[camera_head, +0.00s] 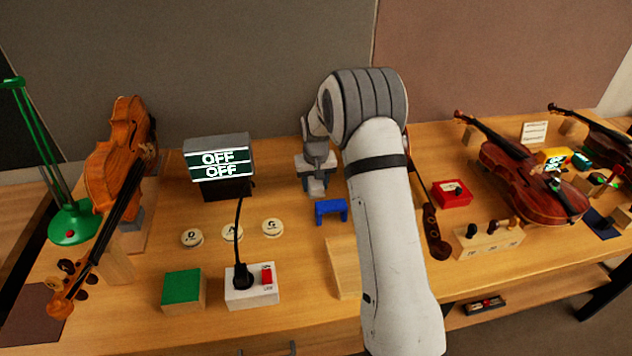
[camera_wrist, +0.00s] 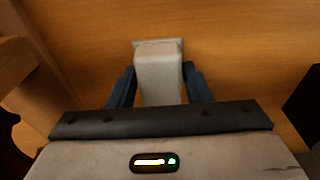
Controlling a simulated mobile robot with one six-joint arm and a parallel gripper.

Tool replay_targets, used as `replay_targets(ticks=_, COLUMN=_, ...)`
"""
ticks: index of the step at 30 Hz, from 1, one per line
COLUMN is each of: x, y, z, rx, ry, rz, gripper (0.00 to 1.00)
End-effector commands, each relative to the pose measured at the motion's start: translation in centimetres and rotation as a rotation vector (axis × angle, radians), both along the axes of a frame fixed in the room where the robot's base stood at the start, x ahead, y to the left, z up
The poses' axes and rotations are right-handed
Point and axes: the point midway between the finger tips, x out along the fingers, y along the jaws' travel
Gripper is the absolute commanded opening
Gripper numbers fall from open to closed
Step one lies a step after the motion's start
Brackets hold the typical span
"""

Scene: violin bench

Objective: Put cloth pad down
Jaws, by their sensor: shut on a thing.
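The cloth pad is a pale grey block with a wider flat foot. It shows between my fingers in the wrist view (camera_wrist: 158,75). My gripper (camera_wrist: 160,82) is shut on it, with a dark blue finger at each side. In the head view my gripper (camera_head: 316,172) is low over the back middle of the bench, and the pad's pale lower part (camera_head: 316,188) shows below it. The pad looks upright. I cannot tell whether its foot touches the bench top.
A small blue stand (camera_head: 331,211) is just in front of my gripper. The black display box (camera_head: 219,160) reading OFF stands left. A violin (camera_head: 120,180) leans further left. A red box (camera_head: 452,194) and another violin (camera_head: 530,185) are right. My arm hides part of the bench.

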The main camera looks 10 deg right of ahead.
Motion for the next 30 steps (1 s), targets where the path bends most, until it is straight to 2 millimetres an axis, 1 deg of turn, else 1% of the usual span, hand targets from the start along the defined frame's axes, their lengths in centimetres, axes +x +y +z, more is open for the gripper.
replay_targets(ticks=3, x=0.0, y=0.1, z=0.0, rx=0.000, ry=-0.001, rz=0.001, gripper=0.26)
replay_targets(ticks=7, x=0.0, y=0.1, z=-0.4, rx=0.000, ry=-0.001, rz=0.001, gripper=0.26)
replay_targets(ticks=8, x=0.0, y=0.1, z=-0.2, rx=0.000, ry=-0.001, rz=0.001, gripper=0.47)
replay_targets(ticks=15, x=0.0, y=0.1, z=-0.2, rx=0.000, ry=-0.001, rz=0.001, gripper=0.66)
replay_targets(ticks=22, x=0.0, y=0.1, z=-0.1, rx=0.000, ry=-0.001, rz=0.002, gripper=0.66)
replay_targets(ticks=25, x=0.0, y=0.1, z=0.4, rx=0.000, ry=-0.002, rz=0.002, gripper=0.66)
replay_targets(ticks=26, x=0.0, y=0.1, z=0.6, rx=0.000, ry=-0.004, rz=0.002, gripper=0.66)
replay_targets(ticks=29, x=-0.1, y=0.2, z=2.2, rx=0.000, ry=-0.005, rz=0.002, gripper=0.66)
replay_targets(ticks=30, x=-0.2, y=0.2, z=3.0, rx=0.001, ry=-0.007, rz=0.002, gripper=0.66)
